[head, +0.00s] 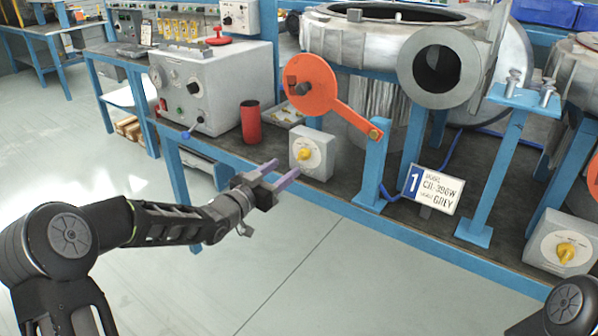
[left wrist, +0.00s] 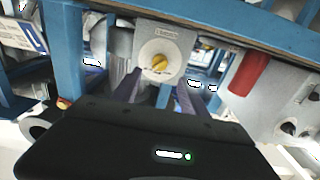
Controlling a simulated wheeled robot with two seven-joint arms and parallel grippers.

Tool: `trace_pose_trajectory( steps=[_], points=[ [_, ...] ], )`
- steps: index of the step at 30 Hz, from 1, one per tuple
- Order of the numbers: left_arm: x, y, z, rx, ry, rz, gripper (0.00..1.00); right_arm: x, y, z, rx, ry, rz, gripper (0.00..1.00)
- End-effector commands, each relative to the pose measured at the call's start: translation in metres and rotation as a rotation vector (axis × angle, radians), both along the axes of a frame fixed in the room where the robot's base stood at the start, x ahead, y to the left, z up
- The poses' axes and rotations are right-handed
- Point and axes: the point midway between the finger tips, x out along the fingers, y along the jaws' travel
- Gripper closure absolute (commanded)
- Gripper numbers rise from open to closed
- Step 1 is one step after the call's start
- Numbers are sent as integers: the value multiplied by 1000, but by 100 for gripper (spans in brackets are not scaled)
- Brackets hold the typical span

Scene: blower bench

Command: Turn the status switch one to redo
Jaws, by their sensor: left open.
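The status switch (head: 312,153) is a pale grey box with a round white dial and a yellow knob, at the front edge of the bench beside the number 1 sign. Its yellow knob also shows in the left wrist view (left wrist: 159,63), beyond and between my fingers. The dial's lettering is too small to read. My left gripper (head: 282,173) is open and empty, with its fingers pointing at the knob from just in front and left of it, apart from it. Of my right arm only a dark joint shows at the lower right of the head view; its gripper is out of view.
A second switch box (head: 563,243) with a yellow knob stands at the far right. A red cylinder (head: 250,122) and a grey gauge box (head: 212,86) stand left of the switch. An orange lever (head: 322,88) hangs above it. The number 1 sign (head: 432,190) is to its right.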

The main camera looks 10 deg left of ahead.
Motion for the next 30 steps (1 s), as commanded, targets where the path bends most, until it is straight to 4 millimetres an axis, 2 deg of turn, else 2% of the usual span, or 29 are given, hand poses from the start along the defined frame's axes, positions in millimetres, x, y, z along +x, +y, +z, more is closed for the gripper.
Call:
trace_pose_trajectory(
  steps=[8,13,24,30],
  points=[
    [0,-1,1,0,0,-2,49,0,0,2,0,-1,0,50],
    [8,-4,1,-1,1,-2,49,0,0,1,0,-1,0,50],
    [57,-24,0,-2,2,-2,49,0,0,1,0,0,0,50],
    [72,-30,0,-1,3,-1,49,0,0,1,0,0,0,50]
  ],
)
